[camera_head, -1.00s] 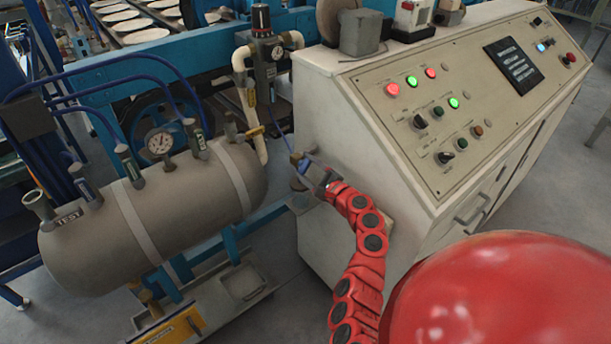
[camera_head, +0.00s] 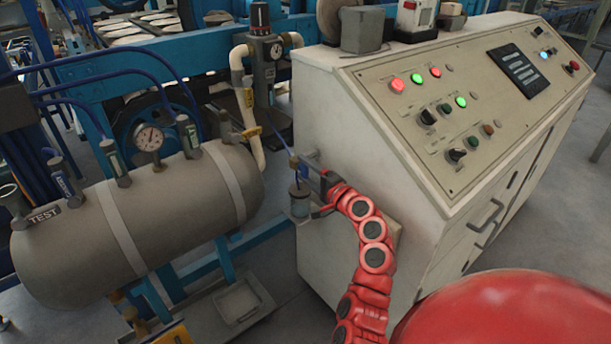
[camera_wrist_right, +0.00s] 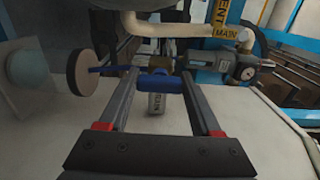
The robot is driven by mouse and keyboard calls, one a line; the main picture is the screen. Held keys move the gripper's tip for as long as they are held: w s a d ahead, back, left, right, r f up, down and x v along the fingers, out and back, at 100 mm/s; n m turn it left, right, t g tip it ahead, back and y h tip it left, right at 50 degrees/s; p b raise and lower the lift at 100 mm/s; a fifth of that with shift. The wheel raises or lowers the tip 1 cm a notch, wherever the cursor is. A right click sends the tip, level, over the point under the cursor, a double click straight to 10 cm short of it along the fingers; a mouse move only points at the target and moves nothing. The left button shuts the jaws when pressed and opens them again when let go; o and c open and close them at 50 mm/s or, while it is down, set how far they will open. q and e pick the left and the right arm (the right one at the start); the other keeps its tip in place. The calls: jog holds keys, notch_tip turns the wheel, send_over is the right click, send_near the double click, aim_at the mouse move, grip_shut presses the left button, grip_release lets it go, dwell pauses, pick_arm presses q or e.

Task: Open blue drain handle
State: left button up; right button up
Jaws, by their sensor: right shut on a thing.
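The blue drain handle (camera_wrist_right: 158,84) lies crosswise between the fingers of my right gripper (camera_wrist_right: 158,76) in the right wrist view, and the gripper is shut on it. A grey tag reading "DRAIN" (camera_wrist_right: 157,104) shows just below the handle. In the head view my right gripper (camera_head: 311,187) is at the side of the white cabinet, beside a small cylindrical fitting (camera_head: 299,203). A bit of blue shows at the upper finger there, and the handle is mostly hidden. My left gripper is not in view.
The white control cabinet (camera_head: 345,200) stands close to the right of the gripper. A grey tank (camera_head: 140,215) with a gauge (camera_head: 149,137) lies to the left. A regulator (camera_head: 263,65) with white pipe is above and behind. A round disc (camera_wrist_right: 85,76) sits left of the fingers.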

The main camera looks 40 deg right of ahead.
dwell(0.3)
jog(key=o, duration=1.4)
jog(key=s, duration=0.5)
jog(key=s+d, duration=0.1)
jog(key=s, duration=1.1)
jog(key=shift+s+d, duration=0.2)
jog(key=shift+f, duration=0.1)
